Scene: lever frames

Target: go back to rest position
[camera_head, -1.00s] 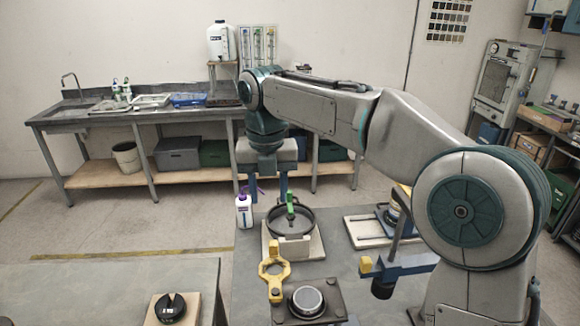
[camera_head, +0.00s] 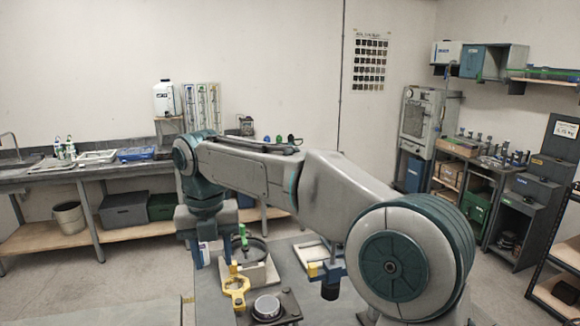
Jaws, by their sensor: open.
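My gripper (camera_head: 211,250) hangs down at the end of my arm, over the left part of the grey worktable (camera_head: 213,302). Its two fingers are spread apart, and I see nothing held between them. A white bottle with a purple label (camera_head: 208,257) shows behind and partly between the fingers. To the right of the gripper is a dark round pan-like fixture with a green lever (camera_head: 243,237) on a pale base. Whether the fingers touch anything is too small to tell.
A yellow ring-shaped handle (camera_head: 236,287) and a round silver-topped piece (camera_head: 267,307) are in front of the fixture. A sink bench (camera_head: 90,173) stands behind, and shelves (camera_head: 535,190) stand at the right.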

